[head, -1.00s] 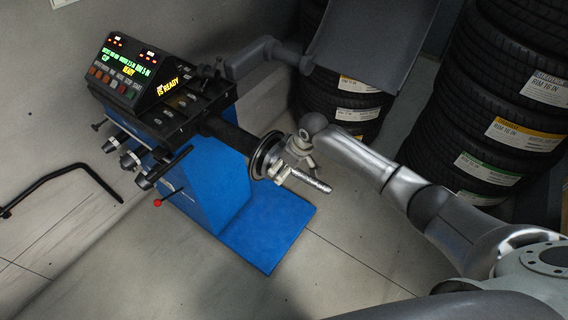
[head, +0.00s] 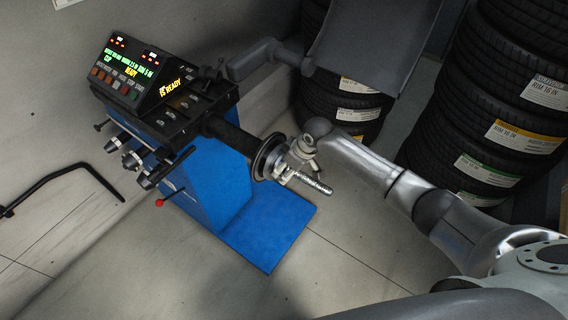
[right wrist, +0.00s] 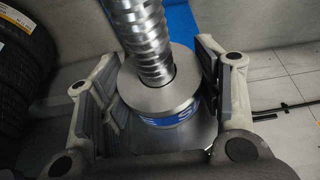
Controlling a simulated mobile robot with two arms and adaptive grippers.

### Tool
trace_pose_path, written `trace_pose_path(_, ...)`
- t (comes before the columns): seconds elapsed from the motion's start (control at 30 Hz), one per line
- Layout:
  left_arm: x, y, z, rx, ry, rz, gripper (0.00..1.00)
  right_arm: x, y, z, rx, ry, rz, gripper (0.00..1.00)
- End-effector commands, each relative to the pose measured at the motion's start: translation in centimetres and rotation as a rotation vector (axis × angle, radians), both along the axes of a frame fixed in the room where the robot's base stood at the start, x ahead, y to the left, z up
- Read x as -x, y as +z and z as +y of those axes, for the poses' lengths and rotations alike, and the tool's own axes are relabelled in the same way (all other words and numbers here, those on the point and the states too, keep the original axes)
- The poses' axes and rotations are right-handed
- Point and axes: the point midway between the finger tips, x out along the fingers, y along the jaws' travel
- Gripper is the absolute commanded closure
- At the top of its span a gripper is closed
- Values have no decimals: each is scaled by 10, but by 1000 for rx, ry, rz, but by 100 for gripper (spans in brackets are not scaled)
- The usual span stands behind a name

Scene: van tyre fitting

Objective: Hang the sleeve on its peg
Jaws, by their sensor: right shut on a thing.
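The sleeve (right wrist: 158,92), a short grey metal cylinder with a blue lettered band, is around the threaded shaft (right wrist: 140,35) of the balancer in the right wrist view. My right gripper (right wrist: 160,110) is shut on it, one finger on each side. In the head view my right gripper (head: 293,162) is at the shaft, just in front of the dark round flange, and mostly hides the sleeve. Short pegs stick out of the balancer's side; a thin dark one (head: 101,125) looks bare, and several hold cone-like pieces (head: 131,160). My left gripper is not in view.
The blue balancer (head: 215,175) has a lit display panel (head: 138,72) on top. Tyre stacks (head: 500,110) stand at the right. The floor in front is clear.

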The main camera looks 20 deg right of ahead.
Motion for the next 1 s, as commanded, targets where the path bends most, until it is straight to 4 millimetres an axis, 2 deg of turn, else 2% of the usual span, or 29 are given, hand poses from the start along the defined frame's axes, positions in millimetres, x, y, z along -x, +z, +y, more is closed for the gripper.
trace_pose_path(0.03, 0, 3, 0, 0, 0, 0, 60, 7, -3, 2, -1, 8, 12, 66)
trace_pose_path(0.5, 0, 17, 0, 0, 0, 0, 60, 23, -7, -11, 5, 7, 25, 66)
trace_pose_path(0.73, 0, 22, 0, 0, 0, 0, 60, 29, -8, -15, 6, 6, 27, 66)
trace_pose_path(0.77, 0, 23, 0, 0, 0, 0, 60, 29, -8, -15, 6, 7, 27, 70)
trace_pose_path(1.0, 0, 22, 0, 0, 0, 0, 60, 30, -9, -16, 7, 6, 26, 70)
